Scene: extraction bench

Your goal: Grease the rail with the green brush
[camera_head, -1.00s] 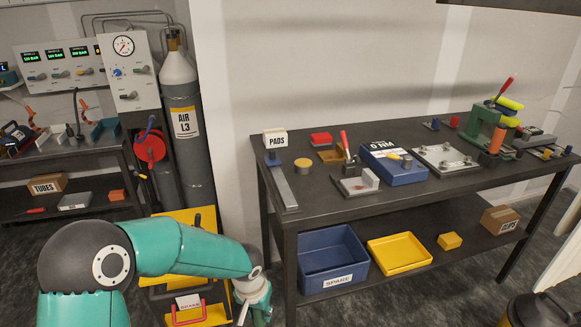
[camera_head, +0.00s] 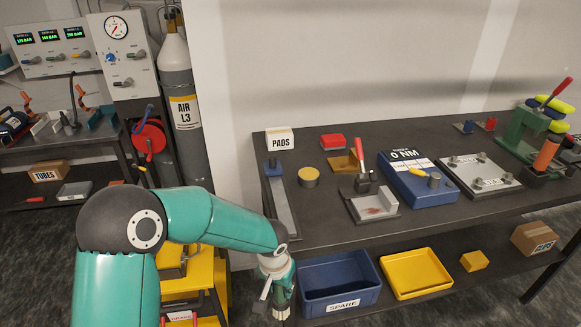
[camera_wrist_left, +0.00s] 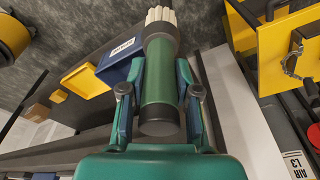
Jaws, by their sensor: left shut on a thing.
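The rail (camera_head: 282,205) is a long grey metal strip with a blue block at its far end, lying on the left end of the dark bench. My left gripper (camera_head: 276,285) is low in front of the bench's left front corner, below the bench top and apart from the rail. In the left wrist view, my left gripper (camera_wrist_left: 160,108) is shut around the green handle of the brush (camera_wrist_left: 160,85). Its pale bristles point away from the gripper; in the head view the bristle tips (camera_head: 282,313) point down. My right gripper is out of view.
The bench top (camera_head: 330,228) bears a PADS box (camera_head: 280,140), a round yellow tin (camera_head: 308,176), a clamp fixture (camera_head: 372,203) and a blue torque unit (camera_head: 415,180). A blue SPARE bin (camera_head: 340,285) and yellow tray (camera_head: 416,274) sit on the lower shelf. A yellow cart (camera_head: 215,290) stands left.

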